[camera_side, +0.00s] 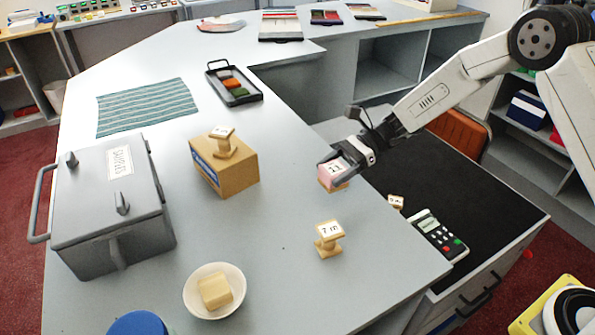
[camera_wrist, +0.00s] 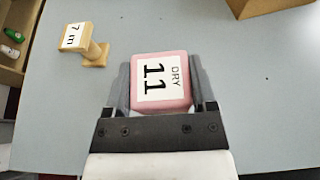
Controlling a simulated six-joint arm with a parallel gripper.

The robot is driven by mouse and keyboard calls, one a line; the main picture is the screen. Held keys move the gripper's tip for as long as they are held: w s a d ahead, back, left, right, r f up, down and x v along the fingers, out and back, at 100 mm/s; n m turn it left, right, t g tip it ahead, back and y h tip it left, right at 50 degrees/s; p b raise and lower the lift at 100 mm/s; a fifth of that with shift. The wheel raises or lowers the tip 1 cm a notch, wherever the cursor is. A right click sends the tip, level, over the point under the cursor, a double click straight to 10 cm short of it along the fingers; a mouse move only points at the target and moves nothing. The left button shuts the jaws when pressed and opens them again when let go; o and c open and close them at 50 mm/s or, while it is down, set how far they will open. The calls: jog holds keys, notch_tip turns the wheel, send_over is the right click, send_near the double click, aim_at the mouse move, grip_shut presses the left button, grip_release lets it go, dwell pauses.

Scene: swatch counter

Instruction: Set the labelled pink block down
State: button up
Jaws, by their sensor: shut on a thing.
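The pink block (camera_side: 333,171) has a white label on top. In the wrist view the pink block (camera_wrist: 161,80) sits between the two fingers, and its label reads "DRY 11". My gripper (camera_side: 343,163) is shut on it near the right edge of the grey counter (camera_side: 290,270). It also shows in the wrist view (camera_wrist: 161,88). Below the pink block in the side view is a tan, wood-coloured piece; I cannot tell whether it is part of the block. I cannot tell whether the block touches the counter.
A wooden stamp labelled "7 m" (camera_side: 329,240) stands nearby, also in the wrist view (camera_wrist: 85,45). A cardboard box (camera_side: 225,172) with a stamp on top, a white bowl (camera_side: 233,278) and a grey case (camera_side: 110,205) stand left. A calculator (camera_side: 440,235) lies right, on the black surface.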

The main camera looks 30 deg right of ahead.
jog(key=shift+w+f, duration=0.1)
jog(key=shift+w+a+f, duration=0.1)
jog(key=shift+w+f, duration=0.15)
jog(key=shift+f, duration=1.55)
jog(key=shift+f, duration=0.15)
jog(key=o, duration=1.1)
jog(key=shift+o, duration=0.2)
jog(key=v, duration=1.2)
jog(key=shift+s, duration=0.1)
